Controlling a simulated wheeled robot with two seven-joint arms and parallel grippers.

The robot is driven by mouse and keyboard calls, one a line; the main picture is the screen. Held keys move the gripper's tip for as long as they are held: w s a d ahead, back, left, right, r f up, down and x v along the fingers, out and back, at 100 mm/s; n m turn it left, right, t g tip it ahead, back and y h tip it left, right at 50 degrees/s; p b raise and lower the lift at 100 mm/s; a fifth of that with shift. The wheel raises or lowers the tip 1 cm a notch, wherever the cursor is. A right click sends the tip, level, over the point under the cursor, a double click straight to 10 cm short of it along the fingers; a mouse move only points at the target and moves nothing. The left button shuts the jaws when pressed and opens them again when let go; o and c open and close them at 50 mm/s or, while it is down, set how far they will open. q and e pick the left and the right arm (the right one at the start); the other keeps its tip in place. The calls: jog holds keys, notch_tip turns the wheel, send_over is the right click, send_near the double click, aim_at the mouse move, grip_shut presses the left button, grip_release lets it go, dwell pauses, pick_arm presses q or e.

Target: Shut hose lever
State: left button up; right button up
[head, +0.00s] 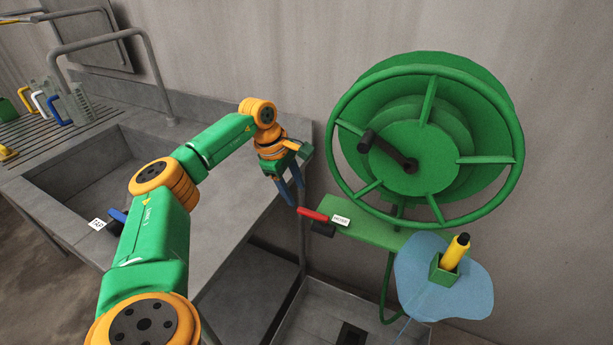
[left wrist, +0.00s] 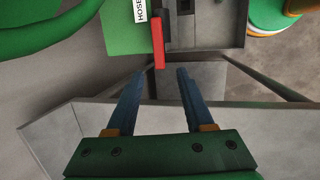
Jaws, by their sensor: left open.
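The red hose lever (head: 313,215) sticks out to the left from the green plate under the hose reel, beside a white label (head: 341,220) reading HOSE. My left gripper (head: 294,200) is open, just to the left of the lever's free end. In the left wrist view the red lever (left wrist: 158,44) points toward the gap between the two blue fingers of my left gripper (left wrist: 166,72). Its tip is a little ahead of the fingertips, and the fingers look empty. Whether they touch the lever cannot be told. My right gripper is not in view.
The large green hose reel (head: 425,130) with a black crank is above the lever. A yellow nozzle (head: 456,252) stands in a green holder at the right.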

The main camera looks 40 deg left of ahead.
aim_at(306, 211)
pick_arm(q)
jog(key=b+x, duration=0.6)
jog(key=x, duration=0.2)
jog(key=shift+d, duration=0.1)
jog(key=shift+w+b, duration=0.1)
jog(key=shift+b, duration=0.2)
jog(key=shift+x, duration=0.85)
grip_shut()
dwell(0.3)
